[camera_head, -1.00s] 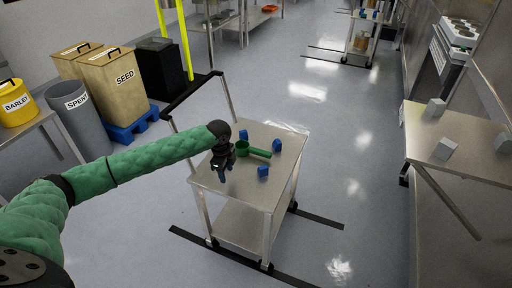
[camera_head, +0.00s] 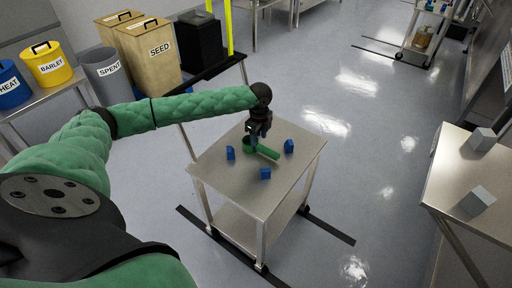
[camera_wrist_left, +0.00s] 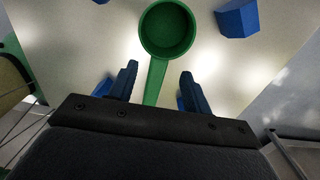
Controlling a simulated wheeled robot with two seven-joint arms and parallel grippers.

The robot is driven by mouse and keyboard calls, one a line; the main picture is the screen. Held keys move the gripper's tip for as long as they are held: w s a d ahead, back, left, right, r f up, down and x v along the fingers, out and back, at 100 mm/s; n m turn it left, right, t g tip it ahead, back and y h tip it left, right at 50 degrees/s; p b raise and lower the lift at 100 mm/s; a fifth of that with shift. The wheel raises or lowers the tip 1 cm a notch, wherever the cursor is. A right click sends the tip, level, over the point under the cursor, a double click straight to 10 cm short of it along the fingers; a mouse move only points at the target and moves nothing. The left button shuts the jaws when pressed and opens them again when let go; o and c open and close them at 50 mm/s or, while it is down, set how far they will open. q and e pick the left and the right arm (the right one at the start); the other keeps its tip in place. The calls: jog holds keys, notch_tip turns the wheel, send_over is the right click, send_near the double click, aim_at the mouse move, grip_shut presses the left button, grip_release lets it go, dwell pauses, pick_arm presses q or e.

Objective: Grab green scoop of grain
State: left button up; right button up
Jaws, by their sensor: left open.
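A green scoop (camera_head: 249,147) lies on the steel cart top (camera_head: 222,177), its handle pointing right in the head view. In the left wrist view, the round scoop cup (camera_wrist_left: 167,30) is at the top centre and shows plain green inside; I see no grain in it. My left gripper (camera_head: 256,139) is over the scoop and partly covers it in the head view. In the left wrist view its two blue fingers (camera_wrist_left: 158,84) are apart, with the handle running between them. I see no contact. My right gripper is not in view.
Blue blocks (camera_head: 231,153), (camera_head: 289,146) and (camera_head: 265,174) stand around the scoop on the cart. A steel table (camera_head: 457,170) with grey blocks is at the right. Labelled bins, including SEED (camera_head: 152,55), stand behind left. Floor right of the cart is clear.

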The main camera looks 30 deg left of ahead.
aim_at(258, 145)
pick_arm(q)
notch_tip(258, 145, down, 5)
jog(key=shift+r+p, duration=0.15)
jog(key=shift+p, duration=0.2)
jog(key=shift+f, duration=0.2)
jog(key=shift+s, duration=0.1)
grip_shut()
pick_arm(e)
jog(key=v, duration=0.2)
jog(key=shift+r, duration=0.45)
